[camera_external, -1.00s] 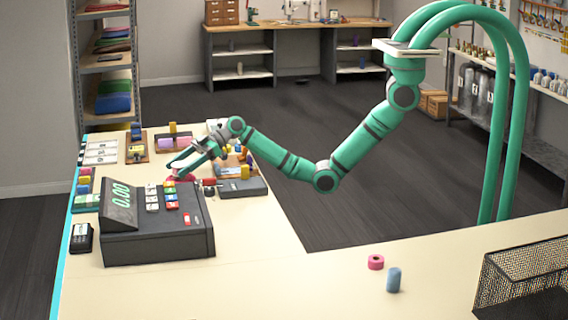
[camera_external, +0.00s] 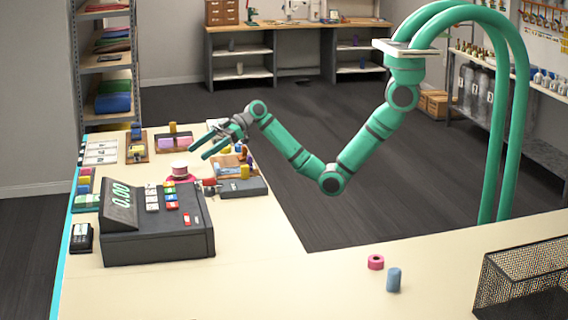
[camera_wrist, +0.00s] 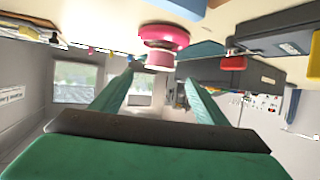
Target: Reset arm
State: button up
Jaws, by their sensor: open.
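My gripper (camera_external: 206,149) is open and empty, raised above the far part of the table near the back of the cash register. In the wrist view its two green fingers (camera_wrist: 158,92) are spread apart with nothing between them.
A dark cash register (camera_external: 158,228) stands in front of the spool. A dark box with a red part (camera_external: 243,188) is to its right. The middle of the table is clear.

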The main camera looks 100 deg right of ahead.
jog(key=shift+v, duration=0.9)
